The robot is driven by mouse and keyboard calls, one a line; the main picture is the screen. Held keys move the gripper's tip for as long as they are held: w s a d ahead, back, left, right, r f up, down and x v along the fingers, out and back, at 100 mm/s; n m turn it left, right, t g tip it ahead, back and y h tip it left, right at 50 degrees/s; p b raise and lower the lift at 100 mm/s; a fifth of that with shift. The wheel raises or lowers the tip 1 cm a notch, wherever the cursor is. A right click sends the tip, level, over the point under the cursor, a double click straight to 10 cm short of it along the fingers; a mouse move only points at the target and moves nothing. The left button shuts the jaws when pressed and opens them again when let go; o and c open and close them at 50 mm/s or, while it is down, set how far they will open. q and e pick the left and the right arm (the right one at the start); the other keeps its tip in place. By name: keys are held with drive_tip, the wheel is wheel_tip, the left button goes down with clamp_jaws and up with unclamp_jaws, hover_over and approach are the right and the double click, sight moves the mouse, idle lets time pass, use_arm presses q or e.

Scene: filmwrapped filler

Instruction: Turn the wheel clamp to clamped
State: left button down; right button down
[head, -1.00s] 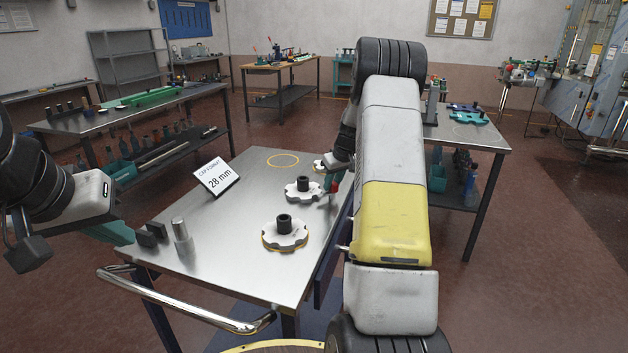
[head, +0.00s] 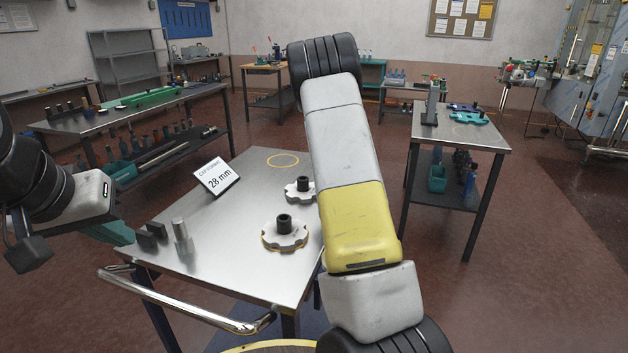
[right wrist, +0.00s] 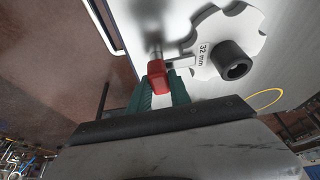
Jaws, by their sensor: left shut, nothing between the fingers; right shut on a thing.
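White lobed wheels with black hubs stand on the steel table: a front wheel (head: 284,234) and one behind it (head: 300,189). In the right wrist view, a lobed wheel (right wrist: 228,50) lies just beyond my right gripper (right wrist: 158,88), beside a "32 mm" label (right wrist: 203,55). The teal fingers are shut on a red handle (right wrist: 157,73) with a metal rod at its far end. I cannot tell how the handle joins the clamp, or its setting. In the head view, my right arm hides this gripper. My left gripper (head: 126,236) is shut and empty at the table's left edge.
A side bench (head: 480,135) stands to the right.

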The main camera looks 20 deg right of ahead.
drive_tip(key=shift+m, duration=0.4)
drive_tip(key=c, duration=1.2)
unclamp_jaws()
drive_tip(key=v, duration=0.7)
drive_tip(key=shift+r, duration=0.4)
drive_tip(key=shift+a, duration=0.2)
